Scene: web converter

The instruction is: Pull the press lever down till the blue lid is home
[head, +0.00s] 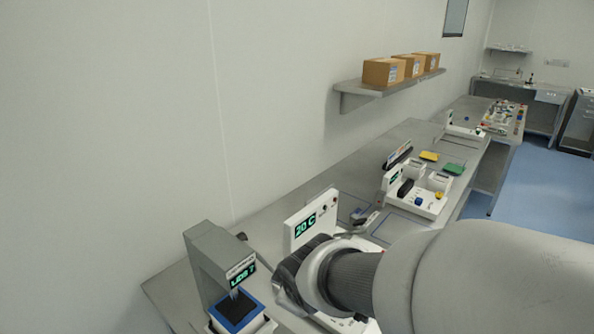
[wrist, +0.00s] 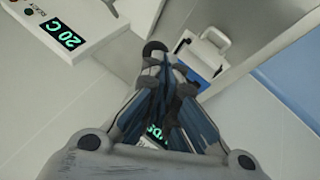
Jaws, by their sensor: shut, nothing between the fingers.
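The press (head: 208,262) is a grey column with an overhanging head and a green-lettered display, at the lower left of the head view. Under its head sits a blue-edged square piece with a dark top (head: 237,311); I cannot tell whether this is the blue lid. My gripper (head: 284,282) is just right of the press, its fingers shut and empty. In the wrist view my gripper (wrist: 163,62) covers part of a green-lettered display. A dark round end (wrist: 153,48) shows by the fingertips; I cannot tell whether it is the lever's knob. The lever is not clearly visible.
A white unit with a "20 C" display (head: 305,224) stands close behind my gripper. Farther along the bench (head: 290,208) are a white station (head: 430,203) and yellow and green pieces. Boxes (head: 383,72) sit on a wall shelf. Blue floor (head: 540,190) lies to the right.

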